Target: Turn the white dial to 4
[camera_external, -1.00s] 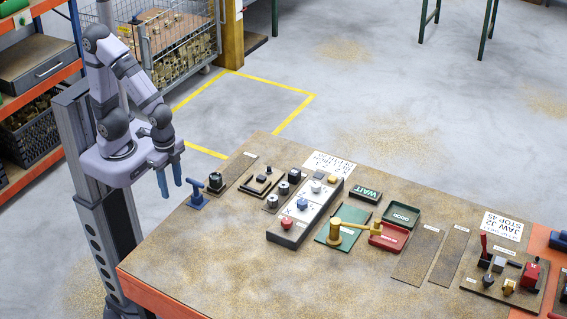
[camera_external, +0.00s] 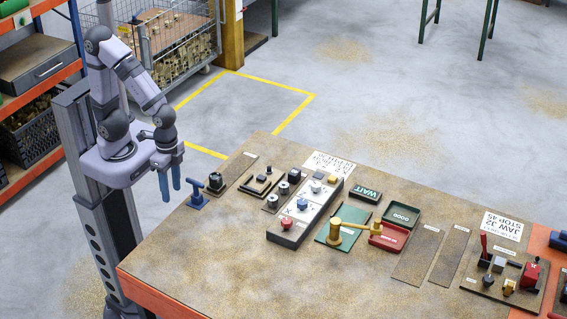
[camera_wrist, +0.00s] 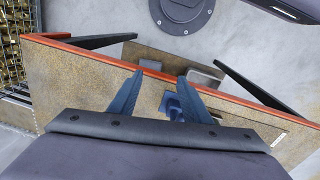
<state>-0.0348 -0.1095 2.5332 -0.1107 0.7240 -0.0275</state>
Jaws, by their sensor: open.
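A small pale knob (camera_external: 316,186), which looks like the white dial, sits on the upper part of a panel with white faces (camera_external: 322,202) on the bench. Its marks and pointer are too small to read. A blue knob (camera_external: 302,203) and a red knob (camera_external: 287,222) are on the same panel. My gripper (camera_external: 170,188) hangs open and empty off the bench's left edge, well left of the dial, fingers down. In the wrist view my gripper (camera_wrist: 160,78) shows two blue fingers apart with nothing held. The dial cannot be made out there.
The bench's front left (camera_external: 215,260) is clear.

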